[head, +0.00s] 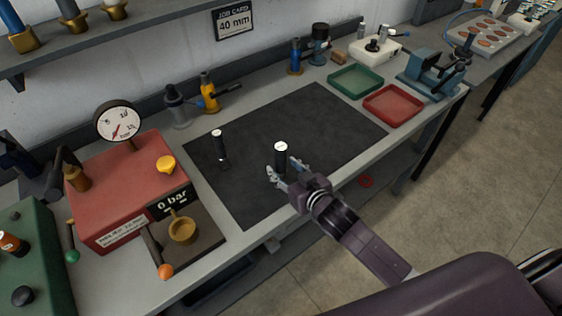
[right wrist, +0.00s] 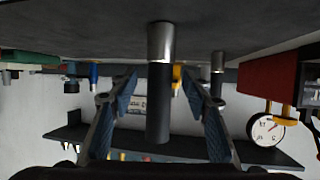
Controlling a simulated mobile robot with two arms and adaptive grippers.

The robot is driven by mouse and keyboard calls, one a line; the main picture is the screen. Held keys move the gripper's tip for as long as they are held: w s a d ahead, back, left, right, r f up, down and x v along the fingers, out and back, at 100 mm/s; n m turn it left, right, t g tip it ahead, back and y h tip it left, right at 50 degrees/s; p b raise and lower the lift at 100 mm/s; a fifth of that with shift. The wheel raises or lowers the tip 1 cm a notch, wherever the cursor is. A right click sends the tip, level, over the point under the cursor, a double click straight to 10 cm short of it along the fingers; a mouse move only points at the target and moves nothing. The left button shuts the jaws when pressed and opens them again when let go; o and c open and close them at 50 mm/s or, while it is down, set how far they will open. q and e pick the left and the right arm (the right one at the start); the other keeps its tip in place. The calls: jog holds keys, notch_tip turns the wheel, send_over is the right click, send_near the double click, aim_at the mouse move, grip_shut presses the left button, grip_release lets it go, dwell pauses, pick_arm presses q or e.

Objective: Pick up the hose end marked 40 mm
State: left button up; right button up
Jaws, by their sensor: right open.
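Two black hose ends with white round tops stand upright on the dark mat (head: 320,122). The nearer hose end (head: 280,154) is at my right gripper (head: 287,169); the other hose end (head: 218,145) stands to its left. The marks on their white tops are too small to read. In the right wrist view, which is upside down, the open fingers of my right gripper (right wrist: 159,78) are on either side of a hose end (right wrist: 158,100) with a metal collar. Gaps show on both sides of it. The second hose end (right wrist: 217,72) stands farther back. My left gripper is not in view.
A job card (head: 234,20) on the wall reads 40 mm. A red test box (head: 120,185) with a gauge and a 0 bar display stands left. A green tray (head: 355,82), a red tray (head: 393,104) and a blue vise (head: 430,80) are at right. Much of the mat is clear.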

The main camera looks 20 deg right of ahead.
jog(key=shift+x, duration=1.2)
jog(key=shift+s, duration=0.1)
grip_shut()
